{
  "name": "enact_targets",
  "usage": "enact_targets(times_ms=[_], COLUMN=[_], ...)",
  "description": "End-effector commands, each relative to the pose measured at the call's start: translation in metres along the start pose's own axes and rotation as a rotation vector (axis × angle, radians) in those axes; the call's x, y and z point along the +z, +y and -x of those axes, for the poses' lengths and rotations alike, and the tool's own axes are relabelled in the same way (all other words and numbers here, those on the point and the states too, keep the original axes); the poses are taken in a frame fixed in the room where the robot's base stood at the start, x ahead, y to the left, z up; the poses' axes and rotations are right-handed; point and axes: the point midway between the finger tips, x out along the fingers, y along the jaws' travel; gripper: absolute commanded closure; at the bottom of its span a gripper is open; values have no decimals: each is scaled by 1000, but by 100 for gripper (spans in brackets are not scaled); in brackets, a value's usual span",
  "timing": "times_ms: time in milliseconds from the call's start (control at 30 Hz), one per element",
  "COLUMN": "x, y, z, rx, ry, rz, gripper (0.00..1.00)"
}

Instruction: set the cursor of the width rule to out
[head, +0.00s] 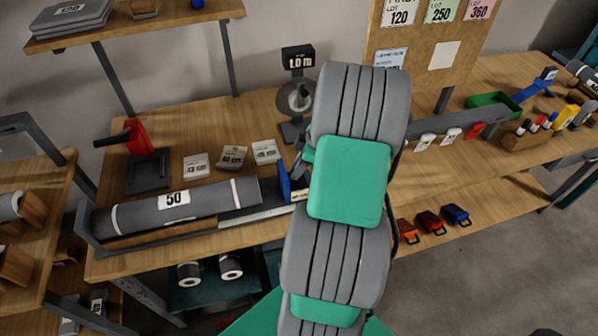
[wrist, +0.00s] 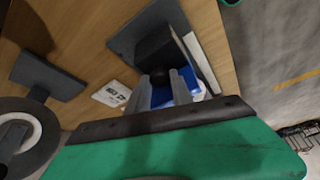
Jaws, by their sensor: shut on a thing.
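The width rule (head: 255,215) is a pale metal strip along the front of the bench, beside the grey roll marked 50 (head: 172,205). Its blue cursor (head: 284,182) stands at the roll's right end, just left of my arm. In the wrist view my gripper (wrist: 164,82) is shut on the blue cursor (wrist: 160,98), with a round black knob between its fingers. The pale rule edge (wrist: 201,62) shows beside it. In the head view my green and grey arm hides most of the gripper and the rule's right part. I cannot read any "out" mark.
A reel stand (head: 296,97) with a 1.0 m display (head: 298,57) stands behind the cursor. A green tray (head: 494,103) and a marker holder (head: 528,138) are on the right.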

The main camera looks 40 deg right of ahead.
Motion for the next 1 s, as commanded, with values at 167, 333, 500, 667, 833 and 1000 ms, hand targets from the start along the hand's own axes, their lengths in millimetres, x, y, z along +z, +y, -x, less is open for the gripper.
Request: enact_targets(times_ms=[167,333,500,667,833,1000], x=[-5,-4,-2,-2,-1,-1], y=[-1,-1,0,0,1,1], z=[-1,0,0,1,21,57], rx=[-8,-6,-5,-5,0,0], ry=[0,1,1,0,0,0], rz=[21,18,13,12,14,13], gripper=[100,72,65,65,65,65])
